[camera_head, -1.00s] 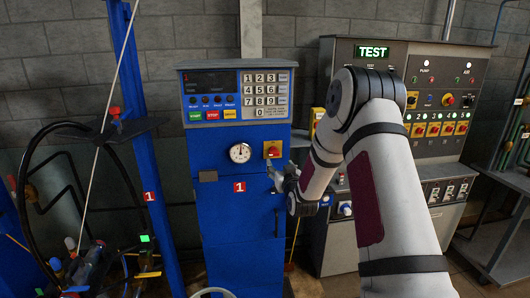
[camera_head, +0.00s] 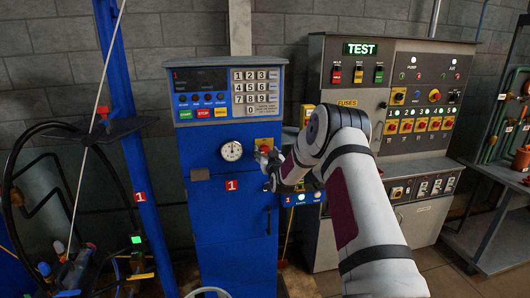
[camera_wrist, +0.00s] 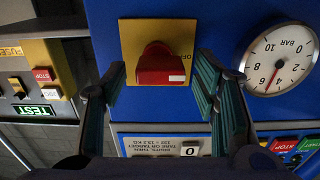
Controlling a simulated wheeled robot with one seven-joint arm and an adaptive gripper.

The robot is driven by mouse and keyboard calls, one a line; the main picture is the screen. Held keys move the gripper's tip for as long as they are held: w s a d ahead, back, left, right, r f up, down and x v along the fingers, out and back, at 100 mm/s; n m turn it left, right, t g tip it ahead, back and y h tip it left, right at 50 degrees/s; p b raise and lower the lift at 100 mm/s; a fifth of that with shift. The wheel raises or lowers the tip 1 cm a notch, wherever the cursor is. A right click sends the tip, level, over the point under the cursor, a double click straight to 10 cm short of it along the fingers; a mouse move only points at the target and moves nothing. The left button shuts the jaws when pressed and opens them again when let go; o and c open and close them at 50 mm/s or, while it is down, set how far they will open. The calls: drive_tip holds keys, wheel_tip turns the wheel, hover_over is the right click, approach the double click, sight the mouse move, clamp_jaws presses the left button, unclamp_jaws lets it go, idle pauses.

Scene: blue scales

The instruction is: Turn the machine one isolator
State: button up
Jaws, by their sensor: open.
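The machine one isolator is a red knob on a yellow plate (camera_head: 263,143). It is on the front of the blue cabinet (camera_head: 230,205) marked 1, right of a round dial. In the wrist view, which looks upside down, the red knob (camera_wrist: 160,65) sits between the fingers of my gripper (camera_wrist: 162,78). The fingers are open, one on either side, with visible gaps to the knob. I cannot tell how deep they reach around it. In the head view my gripper (camera_head: 267,160) is at the cabinet front and hides the plate's lower part.
The round pressure gauge (camera_wrist: 280,60) is close beside one finger in the wrist view. A keypad panel (camera_head: 228,92) is above the isolator. A grey control cabinet (camera_head: 400,60) with a lit TEST sign stands at right. A blue post (camera_head: 125,130) and hoses stand at left.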

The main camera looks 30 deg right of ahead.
drive_tip(key=shift+x, duration=0.8)
drive_tip(key=shift+c, duration=0.2)
drive_tip(key=c, duration=1.1)
